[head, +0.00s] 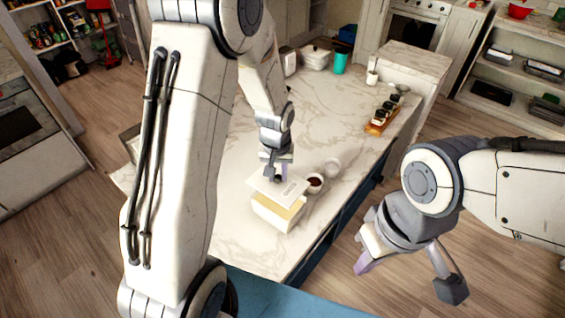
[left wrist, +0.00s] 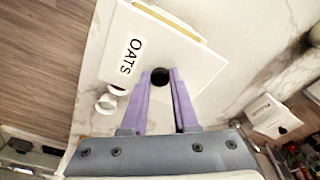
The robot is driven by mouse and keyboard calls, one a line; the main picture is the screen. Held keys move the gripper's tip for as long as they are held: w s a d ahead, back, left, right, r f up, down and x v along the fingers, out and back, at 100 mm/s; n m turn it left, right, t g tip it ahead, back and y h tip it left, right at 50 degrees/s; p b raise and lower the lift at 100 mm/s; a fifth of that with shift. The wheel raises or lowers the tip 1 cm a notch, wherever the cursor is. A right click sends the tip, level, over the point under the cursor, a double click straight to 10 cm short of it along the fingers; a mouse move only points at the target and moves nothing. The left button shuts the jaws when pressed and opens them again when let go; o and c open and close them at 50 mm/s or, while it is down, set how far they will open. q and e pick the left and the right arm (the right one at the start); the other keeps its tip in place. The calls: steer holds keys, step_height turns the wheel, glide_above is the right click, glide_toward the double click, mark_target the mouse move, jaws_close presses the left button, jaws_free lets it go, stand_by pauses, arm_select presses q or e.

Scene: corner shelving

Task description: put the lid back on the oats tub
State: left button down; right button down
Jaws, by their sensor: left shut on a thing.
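The oats tub (head: 277,215) is a cream, square-cornered tub on the marble counter, with a yellowish strip of its top showing. The flat white lid (head: 272,190) is held over it, shifted toward the back left, so part of the tub's top is uncovered. In the left wrist view the lid (left wrist: 172,52) carries an "OATS" label and a black knob (left wrist: 160,77). My left gripper (left wrist: 160,80) is shut on that knob; it also shows in the head view (head: 278,176). Most of the tub is hidden by the lid in the wrist view. My right gripper (head: 408,278) is open and empty, beyond the counter edge.
A cup with dark contents (head: 314,184) and a white cup (head: 332,167) stand close right of the tub. A wooden tray with dark jars (head: 381,121) is farther back right. A teal cup (head: 340,64) stands at the back. The counter's middle is clear.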

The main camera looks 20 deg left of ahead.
mark_target(278, 184)
arm_select(q)
steer(key=shift+f+b, duration=1.95)
steer(key=shift+f, duration=0.35)
steer(key=shift+f+b, duration=0.65)
steer(key=shift+f, duration=0.2)
steer(key=shift+f, duration=0.15)
steer(key=shift+c, duration=0.6)
jaws_free()
